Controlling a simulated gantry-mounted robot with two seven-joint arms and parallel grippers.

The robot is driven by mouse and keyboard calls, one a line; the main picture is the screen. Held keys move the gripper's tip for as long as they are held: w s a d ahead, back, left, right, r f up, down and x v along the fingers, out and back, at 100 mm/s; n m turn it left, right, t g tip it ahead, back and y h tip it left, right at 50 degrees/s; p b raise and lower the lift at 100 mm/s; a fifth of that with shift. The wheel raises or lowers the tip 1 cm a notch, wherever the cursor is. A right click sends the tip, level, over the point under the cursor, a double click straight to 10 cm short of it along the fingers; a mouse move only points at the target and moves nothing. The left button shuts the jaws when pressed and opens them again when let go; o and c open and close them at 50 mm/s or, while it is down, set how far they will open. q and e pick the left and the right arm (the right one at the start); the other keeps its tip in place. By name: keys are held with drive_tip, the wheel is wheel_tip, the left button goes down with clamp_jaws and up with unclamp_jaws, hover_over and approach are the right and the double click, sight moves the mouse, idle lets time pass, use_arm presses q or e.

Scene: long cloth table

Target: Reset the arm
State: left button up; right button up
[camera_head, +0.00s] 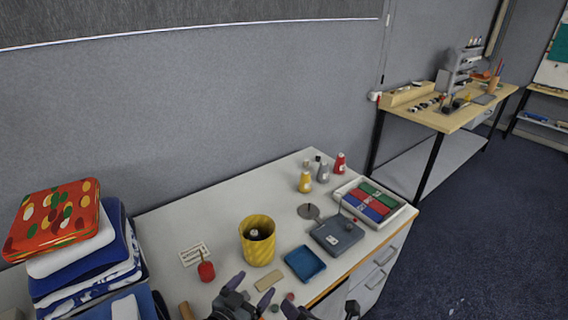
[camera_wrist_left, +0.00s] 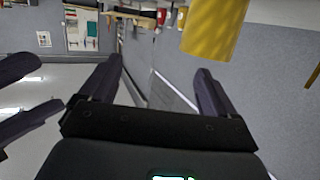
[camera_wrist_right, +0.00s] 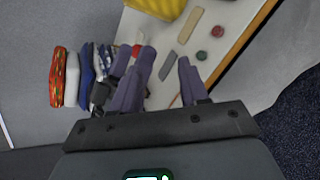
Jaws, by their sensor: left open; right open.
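My left gripper (camera_head: 240,286) is low in the head view, over the near edge of the table, with its fingers apart and nothing between them. In the left wrist view its open fingers (camera_wrist_left: 158,75) frame grey wall and furniture. My right gripper (camera_head: 320,308) is at the bottom edge of the head view, just right of the left one and partly cut off. In the right wrist view its fingers (camera_wrist_right: 163,70) are spread and empty. The two grippers are close together; parts of the other gripper show beside the fingers in both wrist views.
A yellow cylinder container (camera_head: 258,244) stands on the table (camera_head: 170,225), with a blue tray (camera_head: 305,264) and a wooden block (camera_head: 269,280) near it. A grey device (camera_head: 337,236) and a white tray (camera_head: 400,217) are to the right. Folded cloths (camera_head: 85,262) are stacked left.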

use_arm(q)
drive_tip(key=s+a+f+n+g+y, duration=0.1)
drive_tip(key=s+a+f+g+y, duration=0.2)
drive_tip(key=s, duration=0.7)
drive_tip(key=s+a+f+n+g+y, duration=0.25)
drive_tip(key=s+a, duration=0.35)
drive_tip(key=s, duration=0.4)
drive_tip(key=s+a+f+g+y, duration=0.2)
drive_tip(key=s+a+g, duration=0.2)
drive_tip(key=s, duration=0.6)
use_arm(e)
drive_tip(key=s+d+f+m+g+h+p, duration=0.1)
drive_tip(key=s+d+f+m+g+h, duration=0.3)
drive_tip(key=s+d+m, duration=0.75)
drive_tip(key=s+d+f+m+g+h, duration=0.2)
drive_tip(key=s+d+f+m+g, duration=0.4)
drive_tip(key=s+m, duration=1)
use_arm(q)
wheel_tip(320, 180, up, 24)
drive_tip(key=s+p, duration=0.1)
drive_tip(key=p, duration=2.2)
drive_tip(key=shift+s+a, duration=0.3)
drive_tip(key=shift+a, duration=0.05)
use_arm(e)
drive_tip(key=w+d+r+m+t, duration=0.1)
drive_tip(key=w+r+m+t, duration=0.1)
drive_tip(key=r, duration=2.1)
drive_tip(key=shift+w+r+t, duration=0.3)
drive_tip(key=shift+w+r, duration=0.05)
drive_tip(key=shift+w, duration=0.35)
